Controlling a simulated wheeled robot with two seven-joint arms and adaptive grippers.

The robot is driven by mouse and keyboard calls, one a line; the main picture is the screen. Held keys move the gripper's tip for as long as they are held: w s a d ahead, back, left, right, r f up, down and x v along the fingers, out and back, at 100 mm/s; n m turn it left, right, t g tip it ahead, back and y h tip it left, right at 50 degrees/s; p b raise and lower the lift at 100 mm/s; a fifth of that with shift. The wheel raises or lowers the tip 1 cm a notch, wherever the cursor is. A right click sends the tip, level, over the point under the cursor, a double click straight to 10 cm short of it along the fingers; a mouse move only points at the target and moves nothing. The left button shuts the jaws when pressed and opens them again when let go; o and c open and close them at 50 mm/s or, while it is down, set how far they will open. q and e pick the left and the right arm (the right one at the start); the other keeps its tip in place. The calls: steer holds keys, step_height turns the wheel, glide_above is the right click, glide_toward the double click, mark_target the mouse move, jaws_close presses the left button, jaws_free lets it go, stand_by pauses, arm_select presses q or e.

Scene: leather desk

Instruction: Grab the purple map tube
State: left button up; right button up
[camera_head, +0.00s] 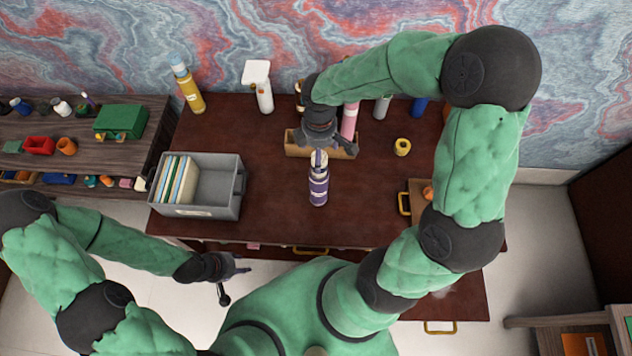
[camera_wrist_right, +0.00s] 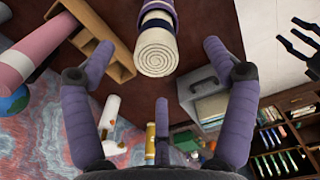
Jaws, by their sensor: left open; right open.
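The purple map tube (camera_head: 318,190) is on the dark desk near its middle, in front of a small wooden tray. A cream rolled end shows at its top. In the right wrist view, the tube (camera_wrist_right: 157,22) is at the top centre, its cream spiral end (camera_wrist_right: 156,52) facing the camera. My right gripper (camera_head: 325,142) is open just behind the tube's top in the head view. In the wrist view its spread fingers (camera_wrist_right: 150,75) are empty, with the tube beyond them. My left gripper (camera_head: 228,282) is open and empty in front of the desk, at the left.
The wooden tray (camera_head: 296,149) is under my right gripper. A grey bin (camera_head: 222,205) with folders is at the left.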

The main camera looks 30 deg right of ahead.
step_height(320, 180, down, 4)
steer(key=shift+s, duration=0.1)
steer(key=b, duration=0.1)
glide_above(319, 186)
steer(key=w+d, duration=0.1)
steer(key=w, duration=0.2)
steer(key=shift+f, duration=3.15)
steer(key=shift+s+d, duration=0.2)
steer(key=shift+c, duration=0.3)
steer(key=c, duration=1.5)
steer(key=shift+r, duration=0.15)
